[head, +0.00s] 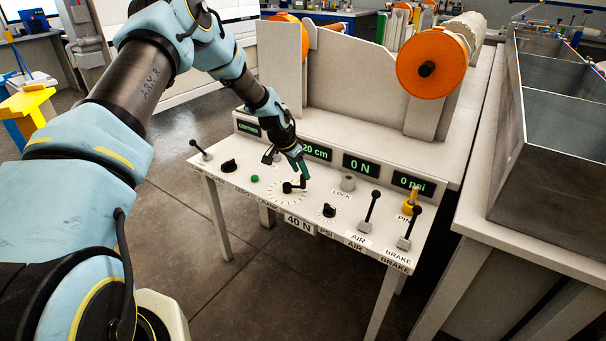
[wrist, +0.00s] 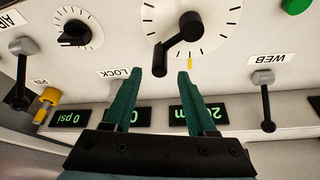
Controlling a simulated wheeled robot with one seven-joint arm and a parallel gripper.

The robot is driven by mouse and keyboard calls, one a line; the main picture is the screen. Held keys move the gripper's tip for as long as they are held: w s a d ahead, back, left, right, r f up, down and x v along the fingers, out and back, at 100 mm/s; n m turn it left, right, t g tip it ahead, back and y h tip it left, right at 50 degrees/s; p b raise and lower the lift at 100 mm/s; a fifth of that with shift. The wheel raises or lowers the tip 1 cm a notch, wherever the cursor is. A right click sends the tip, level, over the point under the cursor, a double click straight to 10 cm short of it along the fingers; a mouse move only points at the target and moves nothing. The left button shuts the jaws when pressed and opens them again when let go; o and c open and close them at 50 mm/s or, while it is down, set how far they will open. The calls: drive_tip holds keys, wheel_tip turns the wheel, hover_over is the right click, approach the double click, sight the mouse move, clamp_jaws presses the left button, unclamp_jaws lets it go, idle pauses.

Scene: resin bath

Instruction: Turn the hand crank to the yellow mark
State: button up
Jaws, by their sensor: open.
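The black hand crank (head: 288,187) sits on the round white tick-marked dial (head: 275,196) on the sloped panel. In the wrist view, the crank (wrist: 185,30) points down and to the left from its hub, with its handle (wrist: 159,62) standing up toward the camera. The yellow mark (wrist: 190,63) is at the dial's lower edge, to the right of the handle; the crank arm is not aligned with it. My gripper (wrist: 161,76) is open, its green fingers on either side of the handle tip. In the head view, my gripper (head: 302,168) is right above the crank.
Displays line the panel's back; orange-ended rolls (head: 431,63) stand behind.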

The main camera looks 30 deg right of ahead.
drive_tip(key=shift+p+x, duration=0.35)
drive_tip(key=shift+x, duration=1.6)
clamp_jaws()
